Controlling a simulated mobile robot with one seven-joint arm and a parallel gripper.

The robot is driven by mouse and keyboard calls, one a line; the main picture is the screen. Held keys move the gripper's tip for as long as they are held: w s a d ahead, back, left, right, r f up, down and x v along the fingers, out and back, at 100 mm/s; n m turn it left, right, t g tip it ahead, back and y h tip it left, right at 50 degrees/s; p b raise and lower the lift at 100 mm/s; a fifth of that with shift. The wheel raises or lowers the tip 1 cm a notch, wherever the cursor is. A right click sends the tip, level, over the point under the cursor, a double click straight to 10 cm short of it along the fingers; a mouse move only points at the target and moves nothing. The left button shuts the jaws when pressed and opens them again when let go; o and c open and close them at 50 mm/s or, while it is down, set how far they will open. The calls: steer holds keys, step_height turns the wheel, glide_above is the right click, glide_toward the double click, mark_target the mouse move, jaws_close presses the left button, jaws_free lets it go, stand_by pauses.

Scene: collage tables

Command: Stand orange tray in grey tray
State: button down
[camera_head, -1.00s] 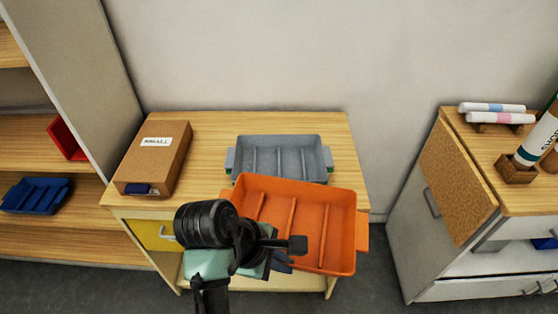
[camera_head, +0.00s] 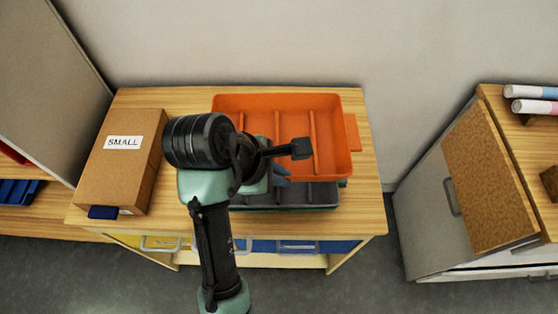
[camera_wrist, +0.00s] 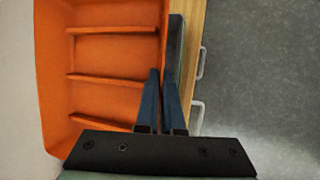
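The orange tray (camera_head: 330,130), with ridges across its floor, is up over the wooden table and covers the back part of the grey tray (camera_head: 300,196). The grey tray's front part shows below the orange tray's near edge. My gripper (camera_head: 281,172) is at that near edge, mostly hidden behind my wrist. In the wrist view my blue fingers (camera_wrist: 162,85) pinch the side wall of the orange tray (camera_wrist: 110,60). A dark strip of the grey tray (camera_wrist: 176,45) shows beside it. Whether the two trays touch is not clear.
A cardboard box labelled SMALL (camera_head: 122,160) stands on the table (camera_head: 365,190) at the left. Drawers (camera_head: 300,245) lie below the front edge. A grey cabinet (camera_head: 430,215) stands at the right across a gap. The wall is close behind.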

steer(key=f, duration=0.4)
steer(key=shift+s+f, duration=0.2)
steer(key=shift+f, duration=0.2)
steer(key=shift+f+b, duration=0.35)
steer(key=shift+f, duration=1.9)
steer(key=shift+f, duration=0.1)
